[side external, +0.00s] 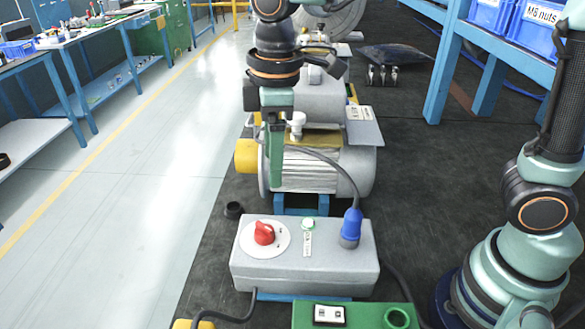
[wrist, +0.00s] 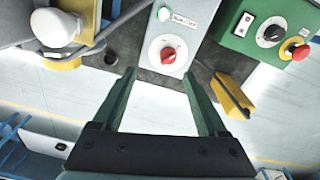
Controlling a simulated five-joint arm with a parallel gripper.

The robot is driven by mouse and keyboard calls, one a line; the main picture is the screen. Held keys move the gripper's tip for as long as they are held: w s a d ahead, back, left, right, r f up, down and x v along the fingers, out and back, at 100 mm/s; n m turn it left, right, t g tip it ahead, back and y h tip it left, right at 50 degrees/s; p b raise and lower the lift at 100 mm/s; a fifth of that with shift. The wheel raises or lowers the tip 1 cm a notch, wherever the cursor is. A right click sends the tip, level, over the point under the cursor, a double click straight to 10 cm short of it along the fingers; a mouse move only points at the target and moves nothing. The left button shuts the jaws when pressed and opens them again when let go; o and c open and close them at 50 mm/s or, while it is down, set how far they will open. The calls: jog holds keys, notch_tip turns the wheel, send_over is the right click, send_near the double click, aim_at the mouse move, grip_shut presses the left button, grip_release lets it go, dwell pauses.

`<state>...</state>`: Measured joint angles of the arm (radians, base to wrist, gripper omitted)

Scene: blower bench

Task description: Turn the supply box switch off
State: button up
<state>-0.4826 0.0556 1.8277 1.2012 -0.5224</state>
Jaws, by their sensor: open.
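The grey supply box (side external: 315,267) stands in the lower middle of the side external view. Its red rotary switch (side external: 264,233) sits on a round white plate at the left of the top face. A pale green lamp (side external: 308,224) and a blue plug (side external: 351,228) are also on top. In the wrist view the red switch (wrist: 168,56) lies ahead of the open fingers, with the green lamp (wrist: 164,13) beyond it. My gripper (side external: 276,180) hangs above and behind the box, apart from the switch; it also shows in the wrist view (wrist: 160,78), with nothing between its fingers.
A grey motor (side external: 305,172) with a yellow end stands behind the box. A green box (side external: 397,318) is at the front; in the wrist view it shows a black knob and a red button (wrist: 300,51). Cables run beside the supply box. Floor at left is clear.

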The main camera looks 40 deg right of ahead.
aim_at(264, 226)
jog(key=shift+n+g, duration=0.3)
jog(key=shift+n, duration=0.4)
jog(key=a+f, duration=0.1)
jog(key=f, duration=0.7)
jog(key=a+f, duration=0.1)
jog(key=f, duration=0.4)
jog(key=shift+a+f, duration=0.1)
jog(key=shift+a, duration=0.25)
grip_shut()
jog(key=shift+n, duration=0.3)
jog(key=n, duration=1.3)
jog(key=shift+n, duration=0.3)
